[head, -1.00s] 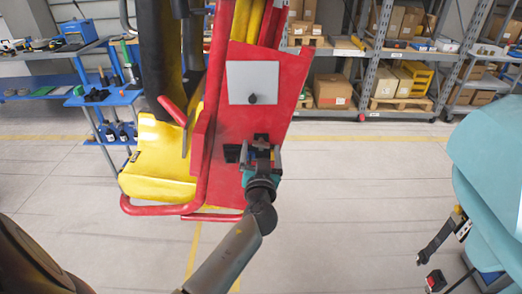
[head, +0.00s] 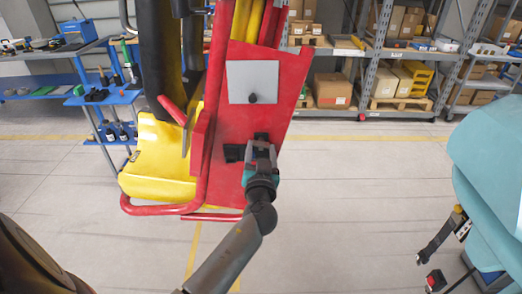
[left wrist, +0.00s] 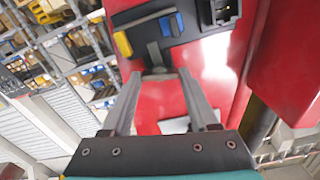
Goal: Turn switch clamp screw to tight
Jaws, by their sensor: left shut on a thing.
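The red panel of the coaster train (head: 228,125) stands upright ahead of me. A dark switch block (head: 234,153) is fixed on it, partly hidden by my gripper. In the left wrist view the block (left wrist: 187,22) carries a blue piece and a yellow piece. A grey T-shaped clamp screw handle (left wrist: 156,56) stands out from it. My left gripper (head: 261,146) is at the block, shut on the grey handle; its fingers (left wrist: 160,76) lie on either side. The handle's exact turn is hard to read. My right gripper (head: 432,268) hangs at the right edge, open and empty.
A grey plate (head: 253,78) sits on the panel above the block. A yellow seat (head: 158,155) with red tube rails is on the left. Blue workbenches (head: 100,92) stand behind left, shelves with boxes (head: 400,45) behind right. The floor (head: 350,190) between is clear.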

